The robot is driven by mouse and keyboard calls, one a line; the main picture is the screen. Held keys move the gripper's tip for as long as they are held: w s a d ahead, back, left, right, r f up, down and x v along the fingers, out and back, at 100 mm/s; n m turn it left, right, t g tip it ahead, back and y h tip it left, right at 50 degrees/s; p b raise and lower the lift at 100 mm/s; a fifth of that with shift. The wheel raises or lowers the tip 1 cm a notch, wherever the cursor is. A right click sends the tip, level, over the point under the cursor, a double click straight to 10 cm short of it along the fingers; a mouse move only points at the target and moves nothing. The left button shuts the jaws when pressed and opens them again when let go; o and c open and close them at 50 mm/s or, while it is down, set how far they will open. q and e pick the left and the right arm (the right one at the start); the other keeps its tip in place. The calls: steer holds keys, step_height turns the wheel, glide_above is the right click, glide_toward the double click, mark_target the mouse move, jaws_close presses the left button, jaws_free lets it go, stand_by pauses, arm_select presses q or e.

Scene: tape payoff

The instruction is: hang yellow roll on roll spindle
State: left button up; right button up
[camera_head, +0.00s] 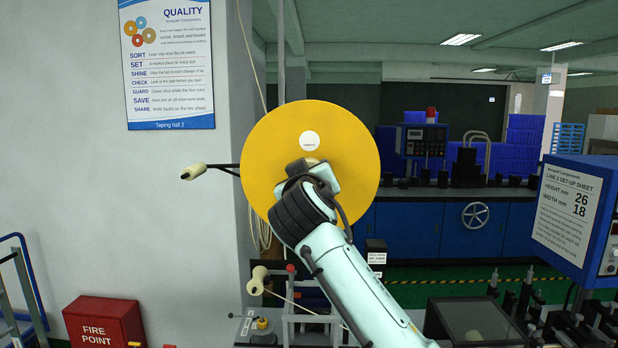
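The yellow roll (265,140) is a large flat disc facing me, with a white label (309,141) near its middle. It stands upright in front of the grey column. My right arm reaches up to it from the lower right, and its wrist covers the roll's lower middle. My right gripper (314,170) is at the roll; its fingers are hidden, so I cannot tell whether it grips the roll. No roll spindle can be made out; the area behind the roll is hidden. My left gripper is not in view.
A dark rod with a cream roller (194,171) sticks out left of the roll. Another cream roller (257,281) is below, by a grey frame (311,322). A set-up sheet panel (571,212) stands at right, a red fire point box (104,321) at lower left.

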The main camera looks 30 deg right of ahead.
steer(key=shift+f, duration=0.15)
stand_by(0.6)
steer(key=o, duration=1.5)
steer(key=shift+f, duration=0.1)
